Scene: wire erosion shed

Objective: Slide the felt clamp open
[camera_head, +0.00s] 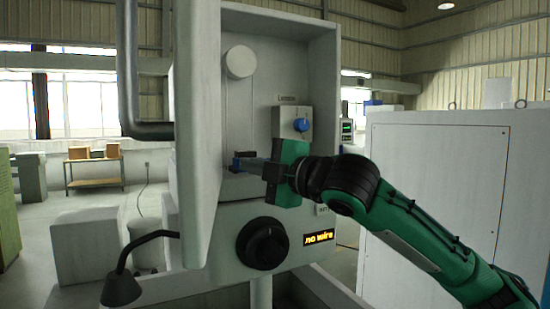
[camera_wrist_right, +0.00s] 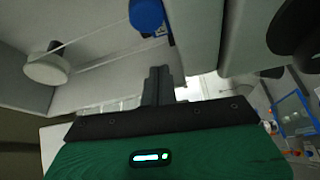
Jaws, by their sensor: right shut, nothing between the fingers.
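My right gripper (camera_head: 240,163) reaches from the right into the open recess of the grey wire machine (camera_head: 240,100). Its fingers are shut and hold nothing; in the right wrist view the fingers (camera_wrist_right: 158,82) are together. A small dark part (camera_head: 245,154) shows right by the fingertips in the head view; I cannot tell if it is the felt clamp or if they touch. A blue knob (camera_head: 301,125) sits on a pale plate above the gripper, and a blue knob (camera_wrist_right: 147,14) shows at the top of the right wrist view. My left gripper is out of view.
The machine's open door (camera_head: 198,130) stands left of the recess. A white round wheel (camera_head: 240,62) is high inside. Below are a black dial (camera_head: 262,243) and a display (camera_head: 318,239) reading "no wire". A black lamp (camera_head: 122,288) is low left; a white cabinet (camera_head: 440,160) stands right.

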